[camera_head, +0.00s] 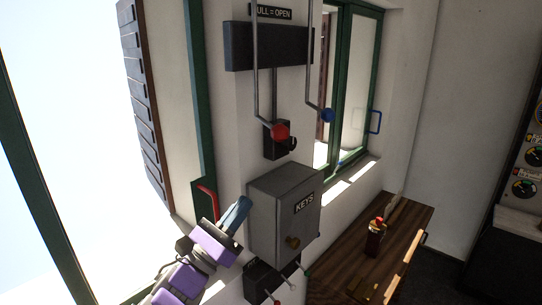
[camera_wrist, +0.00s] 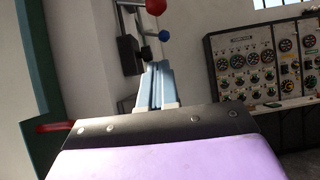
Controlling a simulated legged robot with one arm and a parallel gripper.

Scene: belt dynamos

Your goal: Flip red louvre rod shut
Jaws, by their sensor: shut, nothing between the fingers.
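The red louvre rod's knob (camera_head: 281,131) is a red ball at the lower end of a grey metal rod (camera_head: 254,70) on the wall. It sits just in front of a black bracket (camera_head: 277,146). In the wrist view the red knob (camera_wrist: 155,6) is at the top, beyond the fingertips. A second rod beside it ends in a blue knob (camera_head: 327,115), which also shows in the wrist view (camera_wrist: 164,36). My gripper (camera_head: 240,206) has blue-grey fingers, pressed together and empty. In the head view it is below and left of the red knob, apart from it.
A grey KEYS box (camera_head: 284,215) juts from the wall right of my gripper. A green window frame with a red handle (camera_head: 209,197) is close on the left. A wooden bench (camera_head: 400,225) stands at the right. A gauge panel (camera_wrist: 262,65) is farther back.

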